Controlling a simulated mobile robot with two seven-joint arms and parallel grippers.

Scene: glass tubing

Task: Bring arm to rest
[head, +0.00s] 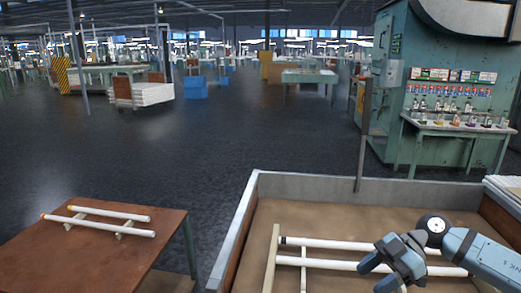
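My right arm comes in from the right, and its gripper (370,276) is over the wooden-floored crate (232,232). Its two fingers point left and down and look spread apart, with nothing seen between them. Two more white tubes with orange ends, a far one (112,213) and a near one (100,226), lie on supports on the brown table (45,262). My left gripper is out of view.
A grey post (363,135) stands at the crate's far wall. Behind it is a green machine booth (440,50) with a bench of small bottles (460,120). A white stack (507,187) is at the right edge. The dark floor between table and crate is clear.

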